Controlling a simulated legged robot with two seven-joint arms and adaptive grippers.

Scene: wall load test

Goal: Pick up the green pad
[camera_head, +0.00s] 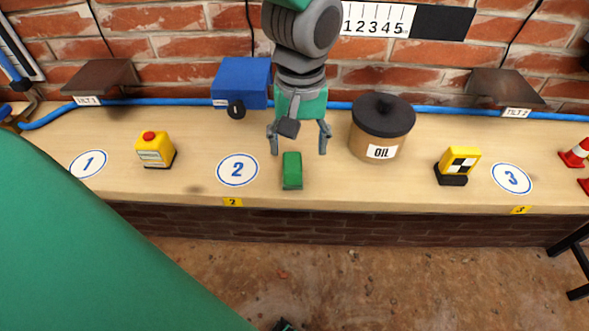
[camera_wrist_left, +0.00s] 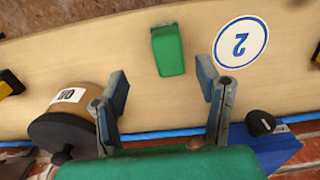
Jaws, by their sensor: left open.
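The green pad (camera_head: 292,170) is a small upright-looking block on the wooden shelf, right of the round "2" mark (camera_head: 237,169). It also shows in the left wrist view (camera_wrist_left: 167,50), beyond the fingertips. My left gripper (camera_head: 298,148) is open and empty, pointing down over the shelf just behind the pad. In the left wrist view its two fingers (camera_wrist_left: 162,82) stand wide apart, with the pad ahead of the gap and apart from both. My right gripper is not in view.
A lidded OIL pot (camera_head: 381,128) stands close right of my left gripper. A blue box (camera_head: 241,83) with a black knob is to its left. A yellow red-button block (camera_head: 154,150) and a yellow checkered block (camera_head: 458,166) stand farther off. A blue hose (camera_head: 180,102) runs along the brick wall.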

